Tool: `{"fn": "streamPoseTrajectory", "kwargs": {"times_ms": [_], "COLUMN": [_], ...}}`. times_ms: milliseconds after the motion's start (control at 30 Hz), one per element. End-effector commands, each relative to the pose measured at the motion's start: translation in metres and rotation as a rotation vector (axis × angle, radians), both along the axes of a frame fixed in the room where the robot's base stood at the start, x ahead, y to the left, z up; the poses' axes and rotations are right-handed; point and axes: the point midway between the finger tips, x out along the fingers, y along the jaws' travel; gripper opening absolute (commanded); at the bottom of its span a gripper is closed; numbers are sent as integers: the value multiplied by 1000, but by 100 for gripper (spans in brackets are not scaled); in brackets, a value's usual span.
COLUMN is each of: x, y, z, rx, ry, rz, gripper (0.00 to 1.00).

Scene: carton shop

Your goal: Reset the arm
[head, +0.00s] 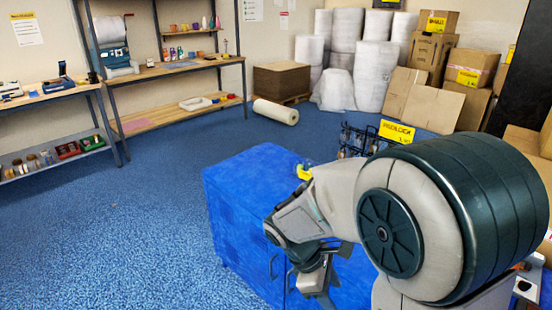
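My gripper (318,290) hangs at the end of my folded arm in the lower middle of the head view. It is in front of a blue cabinet (235,195) with a bare blue top on its left side. The fingers are small and partly hidden by the wrist, so I cannot tell whether they are open or shut. My arm's large shoulder covers much of the right side of the view and hides part of the cabinet.
A small yellow item (303,172) and a dark wire rack (358,140) with a yellow sign (396,131) are near the cabinet's back edge. Shelves (165,72) line the left wall. Wrapped rolls (375,75) and cartons (432,52) stand behind. Blue floor (130,215) is open at left.

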Motion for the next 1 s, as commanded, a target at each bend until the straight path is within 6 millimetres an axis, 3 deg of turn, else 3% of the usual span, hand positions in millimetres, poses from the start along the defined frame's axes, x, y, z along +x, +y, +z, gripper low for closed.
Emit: {"fn": "streamPoseTrajectory", "kwargs": {"times_ms": [33, 300, 600, 800, 1000], "x": [-6, -38, -64, -71, -71], "y": [-6, -22, -29, -30, -30], "z": [15, 65, 107, 116, 116], "rx": [44, 257, 458, 513, 515], "ry": [-59, -343, -591, -650, -653], "rz": [-96, -604, -1090, -1218, -1224], "gripper": [53, 53, 53, 53, 53]}}
